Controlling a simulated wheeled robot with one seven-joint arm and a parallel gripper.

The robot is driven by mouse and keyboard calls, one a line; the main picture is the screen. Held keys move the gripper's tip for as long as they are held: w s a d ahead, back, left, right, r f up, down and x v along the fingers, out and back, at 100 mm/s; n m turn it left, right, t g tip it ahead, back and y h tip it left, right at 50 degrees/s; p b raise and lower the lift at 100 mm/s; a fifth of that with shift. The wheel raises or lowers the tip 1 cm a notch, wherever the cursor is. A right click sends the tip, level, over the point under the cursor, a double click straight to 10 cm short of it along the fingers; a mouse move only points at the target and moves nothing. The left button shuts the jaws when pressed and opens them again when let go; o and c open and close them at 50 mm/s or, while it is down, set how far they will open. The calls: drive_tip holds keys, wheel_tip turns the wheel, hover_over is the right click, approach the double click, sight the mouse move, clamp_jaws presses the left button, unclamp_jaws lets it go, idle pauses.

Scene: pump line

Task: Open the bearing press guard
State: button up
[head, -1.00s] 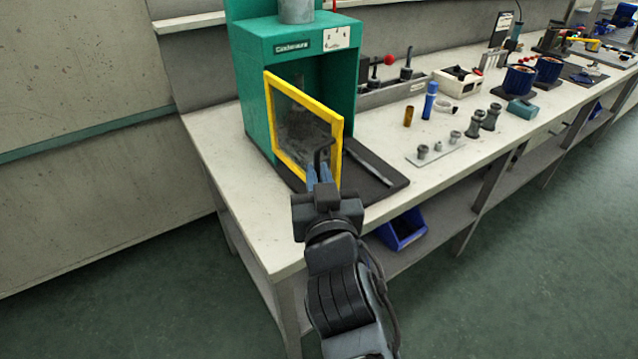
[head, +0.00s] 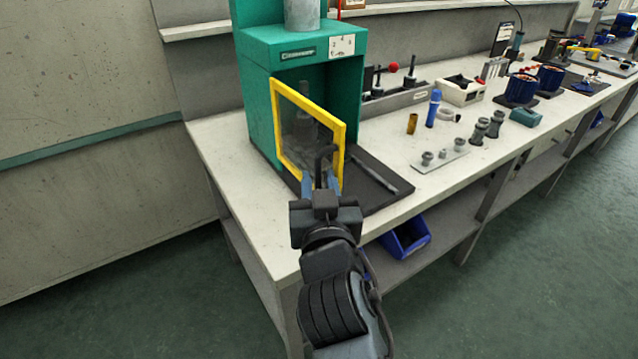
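The bearing press guard (head: 342,142) is a clear panel in a yellow frame on the front of the green press (head: 259,100). It stands swung out from the press, attached at its left side, with the opening behind it showing to its right. A dark handle (head: 323,158) is on the guard's outer face near the right edge. My gripper (head: 320,181) is in front of this handle, its two bluish fingers spread apart at the handle's lower part. I cannot tell whether a finger still touches it.
A dark base plate (head: 375,200) lies under the press, near the bench's front edge. To the right are a grey plate (head: 438,160) with small parts, a blue bottle (head: 433,108) and a white box (head: 462,92). A blue bin (head: 408,236) sits below the bench.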

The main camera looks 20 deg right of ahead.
drive_tip(key=shift+o, duration=0.6)
drive_tip(key=b+v, duration=0.2)
drive_tip(key=v, duration=0.5)
drive_tip(key=shift+s+a, duration=0.15)
drive_tip(key=shift+s, duration=0.25)
